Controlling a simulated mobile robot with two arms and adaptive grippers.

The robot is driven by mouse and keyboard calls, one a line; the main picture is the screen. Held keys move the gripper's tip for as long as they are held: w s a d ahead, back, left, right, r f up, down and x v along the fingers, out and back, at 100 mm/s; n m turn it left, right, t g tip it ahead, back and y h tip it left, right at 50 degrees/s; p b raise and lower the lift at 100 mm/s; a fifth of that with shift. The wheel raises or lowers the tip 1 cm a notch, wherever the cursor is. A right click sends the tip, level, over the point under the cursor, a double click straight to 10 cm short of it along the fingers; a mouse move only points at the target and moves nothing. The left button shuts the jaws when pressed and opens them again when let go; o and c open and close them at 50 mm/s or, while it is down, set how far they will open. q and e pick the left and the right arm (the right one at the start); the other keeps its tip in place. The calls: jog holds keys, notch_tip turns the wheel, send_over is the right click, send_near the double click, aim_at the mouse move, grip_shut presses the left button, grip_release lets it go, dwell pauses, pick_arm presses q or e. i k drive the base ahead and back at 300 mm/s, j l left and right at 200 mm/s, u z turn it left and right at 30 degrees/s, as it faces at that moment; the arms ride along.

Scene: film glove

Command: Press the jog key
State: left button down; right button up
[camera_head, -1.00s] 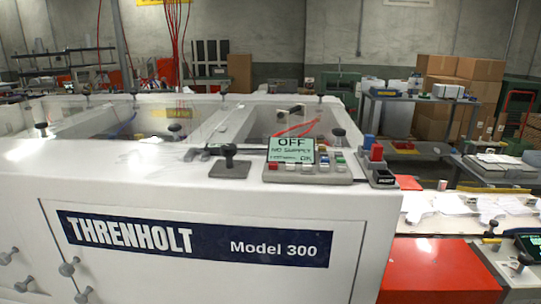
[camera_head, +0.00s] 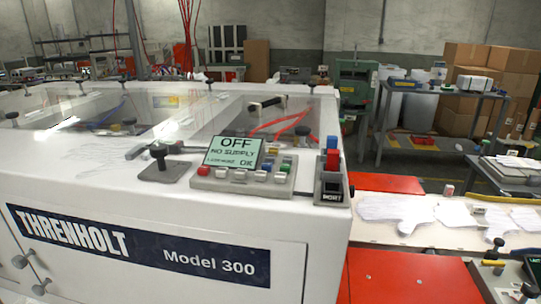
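A grey control panel (camera_head: 243,187) sits on top of the white Threnholt Model 300 machine (camera_head: 90,170), near its right end. Its tilted screen (camera_head: 233,152) reads "OFF" and "NO SUPPLY", with a smaller line and "OK" below. A row of small keys runs under the screen, with a red key (camera_head: 203,171) at the left end and pale keys beside it. Blue and green keys sit toward the right. Key labels are too small to read, so I cannot tell which is the jog key. Neither of my grippers is in view.
A black lever on a plate (camera_head: 160,165) stands left of the panel. A table with pale glove-shaped sheets (camera_head: 460,213) is at the right. Grey shelving and cartons (camera_head: 510,75) stand behind.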

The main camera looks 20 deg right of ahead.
aim_at(268, 167)
jog(key=k+l+u, duration=0.15)
jog(key=l, duration=1.1)
jog(key=i, duration=0.05)
